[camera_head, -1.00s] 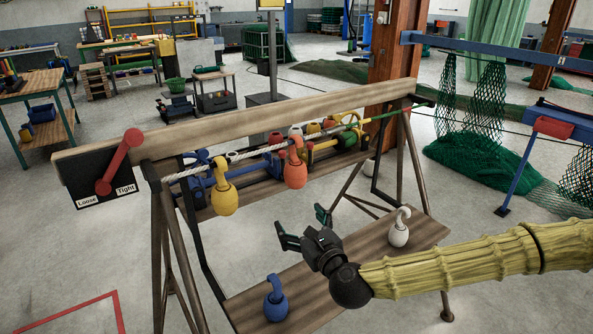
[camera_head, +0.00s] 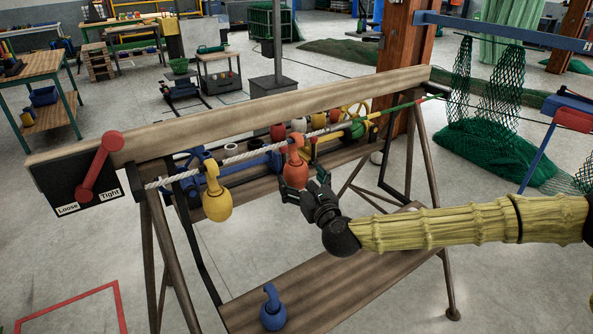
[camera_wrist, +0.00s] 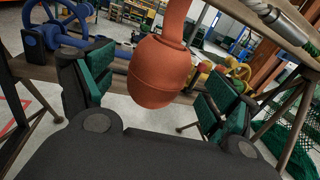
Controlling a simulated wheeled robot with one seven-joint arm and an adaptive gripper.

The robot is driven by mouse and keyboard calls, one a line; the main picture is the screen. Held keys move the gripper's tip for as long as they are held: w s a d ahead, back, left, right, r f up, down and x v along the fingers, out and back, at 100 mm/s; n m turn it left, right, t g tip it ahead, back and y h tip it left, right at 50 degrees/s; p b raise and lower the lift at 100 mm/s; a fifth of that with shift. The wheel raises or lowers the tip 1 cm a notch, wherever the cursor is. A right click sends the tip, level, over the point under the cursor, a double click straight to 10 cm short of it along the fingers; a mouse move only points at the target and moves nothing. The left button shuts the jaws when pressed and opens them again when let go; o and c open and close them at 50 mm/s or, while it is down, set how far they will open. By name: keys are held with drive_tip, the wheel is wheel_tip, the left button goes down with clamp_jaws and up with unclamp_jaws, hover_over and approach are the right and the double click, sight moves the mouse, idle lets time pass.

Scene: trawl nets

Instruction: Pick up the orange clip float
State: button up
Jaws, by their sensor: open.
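The orange clip float (camera_head: 296,170) hangs from the white rope (camera_head: 235,157) on the wooden frame. In the wrist view the orange float (camera_wrist: 159,72) fills the upper middle, its round body between and slightly beyond the two green-padded fingers. My gripper (camera_head: 303,189) is open around or just in front of the float's lower part, with a gap to each finger in the wrist view (camera_wrist: 160,95). The float's hook top is out of the wrist view. I cannot tell whether any finger touches it.
A yellow clip float (camera_head: 216,200) hangs to the left on the same rope. A blue float (camera_head: 272,310) stands on the lower shelf (camera_head: 330,285). A red lever (camera_head: 98,170) sits on the Loose/Tight plate. Several coloured floats lie on the shelf behind.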

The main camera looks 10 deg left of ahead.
sight(296, 172)
drive_tip(key=shift+w+a+r+p, duration=0.35)
drive_tip(key=shift+w+a, duration=0.25)
drive_tip(key=shift+w, duration=0.1)
drive_tip(key=shift+w+a+f, duration=0.15)
drive_tip(key=shift+w+a, duration=0.05)
drive_tip(key=shift+w, duration=0.25)
drive_tip(key=shift+w+a+f, duration=0.15)
drive_tip(key=shift+w+a, duration=0.05)
drive_tip(key=shift+w, duration=0.25)
drive_tip(key=shift+s+r, duration=0.15)
drive_tip(key=c, duration=1.2)
